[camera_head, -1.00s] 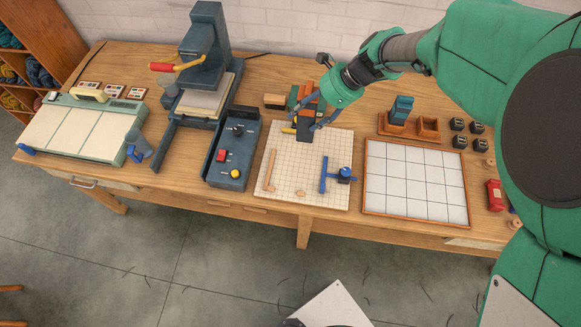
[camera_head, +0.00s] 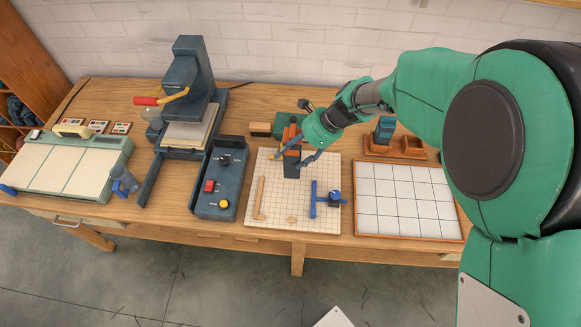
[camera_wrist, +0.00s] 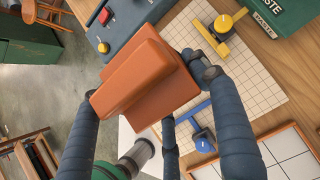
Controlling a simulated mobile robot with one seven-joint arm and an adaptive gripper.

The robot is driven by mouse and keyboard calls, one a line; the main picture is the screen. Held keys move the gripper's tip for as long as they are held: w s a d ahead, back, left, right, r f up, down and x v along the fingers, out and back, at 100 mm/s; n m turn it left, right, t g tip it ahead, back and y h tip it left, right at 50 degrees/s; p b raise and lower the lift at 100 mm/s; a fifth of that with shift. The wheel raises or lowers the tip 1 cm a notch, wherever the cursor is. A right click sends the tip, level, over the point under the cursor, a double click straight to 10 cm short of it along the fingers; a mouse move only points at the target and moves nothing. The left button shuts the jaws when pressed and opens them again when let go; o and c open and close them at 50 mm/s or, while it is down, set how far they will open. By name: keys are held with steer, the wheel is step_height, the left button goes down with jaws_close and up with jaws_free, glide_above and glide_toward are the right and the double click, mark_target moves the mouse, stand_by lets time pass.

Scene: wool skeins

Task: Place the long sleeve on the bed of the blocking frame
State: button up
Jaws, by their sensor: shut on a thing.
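My gripper (camera_head: 291,158) is shut on an orange block-like piece (camera_wrist: 145,75), likely the long sleeve, with a raised step along it. In the head view the piece (camera_head: 291,138) shows partly behind my fingers, at the back of a cream gridded board (camera_head: 275,205). The board carries a blue slider (camera_head: 327,200), a wooden strip (camera_head: 260,197) and a dark fixture with a yellow knob (camera_wrist: 222,25). Which part is named the blocking frame's bed cannot be told. Contact with the board is unclear.
An orange-framed white tile panel (camera_head: 405,200) lies right of the board. A dark control box (camera_head: 220,185) and a press (camera_head: 190,90) stand to its left. A green waste box (camera_wrist: 285,20) stands behind. Wooden holders (camera_head: 395,145) stand at the back right.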

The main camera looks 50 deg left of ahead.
mark_target(292, 163)
steer(key=shift+f, duration=0.5)
steer(key=shift+f+b, duration=0.55)
steer(key=shift+f, duration=2.05)
steer(key=o, duration=1.2)
steer(key=shift+o, duration=0.2)
steer(key=p+v, duration=0.2)
steer(key=v, duration=1)
